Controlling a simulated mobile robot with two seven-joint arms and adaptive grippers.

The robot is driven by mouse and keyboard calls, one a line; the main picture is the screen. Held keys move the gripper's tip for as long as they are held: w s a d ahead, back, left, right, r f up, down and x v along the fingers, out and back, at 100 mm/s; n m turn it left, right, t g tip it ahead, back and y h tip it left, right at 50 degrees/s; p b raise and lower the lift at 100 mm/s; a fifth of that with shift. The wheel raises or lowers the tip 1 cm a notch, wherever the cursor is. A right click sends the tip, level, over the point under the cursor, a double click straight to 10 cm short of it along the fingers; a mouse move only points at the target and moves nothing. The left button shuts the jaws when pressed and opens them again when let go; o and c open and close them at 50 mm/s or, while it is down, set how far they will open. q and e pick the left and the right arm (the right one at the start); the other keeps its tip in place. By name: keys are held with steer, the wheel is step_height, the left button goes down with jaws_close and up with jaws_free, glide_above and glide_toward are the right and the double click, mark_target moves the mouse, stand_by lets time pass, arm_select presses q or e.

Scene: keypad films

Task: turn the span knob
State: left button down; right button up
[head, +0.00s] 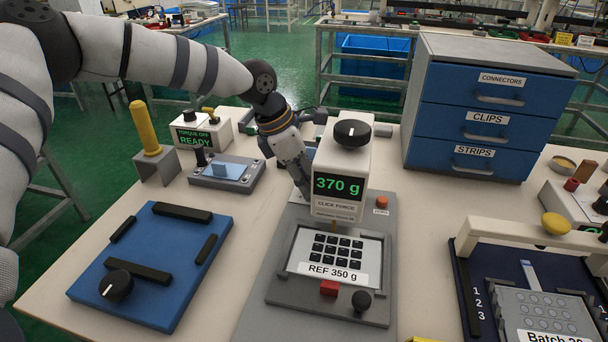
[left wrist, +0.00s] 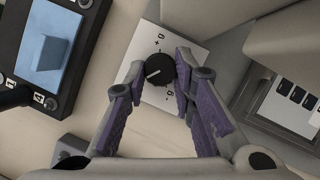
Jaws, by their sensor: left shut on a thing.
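The span knob (left wrist: 159,70) shows in the left wrist view as a small round black knob with a white pointer line, on a white plate (left wrist: 150,97) marked "+ g" and "- g". My left gripper (left wrist: 160,76) has its purple-padded fingers on either side of the knob and is shut on it. In the head view my left gripper (head: 302,186) reaches down at the left side of the click force press (head: 338,165), whose display (head: 338,187) reads 370 g. The knob is hidden there. My right gripper is not in view.
A keypad (head: 338,249) labelled REF 350 g lies under the press. A device with a light blue screen (head: 222,168) stands left of my gripper. A blue board (head: 160,262) lies front left. A drawer cabinet (head: 488,105) stands behind right.

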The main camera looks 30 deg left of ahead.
arm_select(q)
steer(key=shift+d+r+n+t+y+p, duration=0.1)
steer(key=shift+r+n+t+y+p, duration=0.1)
steer(key=shift+n, duration=0.35)
steer(key=shift+r+n+t+y+p, duration=0.1)
steer(key=shift+n+y+p, duration=0.1)
steer(key=shift+n, duration=0.35)
steer(key=shift+s+f+n+y, duration=0.1)
steer(key=shift+f+n+y, duration=0.2)
steer(key=shift+n, duration=0.7)
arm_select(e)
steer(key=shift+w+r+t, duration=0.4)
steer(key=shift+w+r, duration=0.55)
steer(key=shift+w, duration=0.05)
arm_select(q)
steer(key=c, duration=1.3)
jaws_free()
steer(key=shift+c, duration=0.2)
steer(key=v, duration=1.2)
steer(key=shift+s, duration=0.25)
steer(key=shift+d, duration=0.15)
